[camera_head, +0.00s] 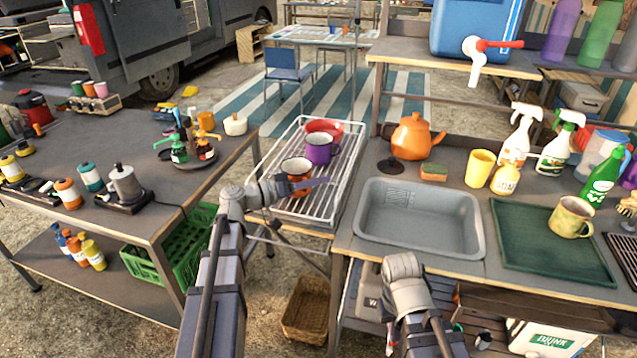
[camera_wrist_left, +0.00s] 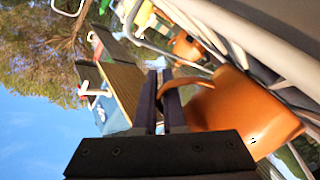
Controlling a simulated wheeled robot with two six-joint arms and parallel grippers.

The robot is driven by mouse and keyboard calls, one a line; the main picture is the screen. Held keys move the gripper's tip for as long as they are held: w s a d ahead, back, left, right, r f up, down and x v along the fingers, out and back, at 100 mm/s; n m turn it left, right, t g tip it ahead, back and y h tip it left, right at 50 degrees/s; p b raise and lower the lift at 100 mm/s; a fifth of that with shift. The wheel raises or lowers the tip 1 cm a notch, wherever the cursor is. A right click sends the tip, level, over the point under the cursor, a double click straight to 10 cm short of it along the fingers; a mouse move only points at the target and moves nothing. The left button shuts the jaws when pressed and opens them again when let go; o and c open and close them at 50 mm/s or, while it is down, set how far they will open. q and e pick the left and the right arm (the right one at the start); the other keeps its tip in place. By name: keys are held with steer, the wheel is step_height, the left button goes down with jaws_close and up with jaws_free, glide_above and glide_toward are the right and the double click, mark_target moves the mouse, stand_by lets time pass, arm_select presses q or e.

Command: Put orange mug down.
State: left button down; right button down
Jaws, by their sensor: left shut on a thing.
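A purple mug (camera_head: 320,149) and a red bowl (camera_head: 325,128) stand in the rack beyond the orange mug. A grey sink (camera_head: 420,215) is right of the rack, with an orange kettle (camera_head: 412,137) behind it. A tool table (camera_head: 120,215) stands to the left.

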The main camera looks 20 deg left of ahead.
arm_select(q)
steer(key=c, duration=1)
jaws_free()
steer(key=shift+r+p, duration=0.15)
steer(key=shift+p, duration=0.15)
steer(key=v, duration=1.2)
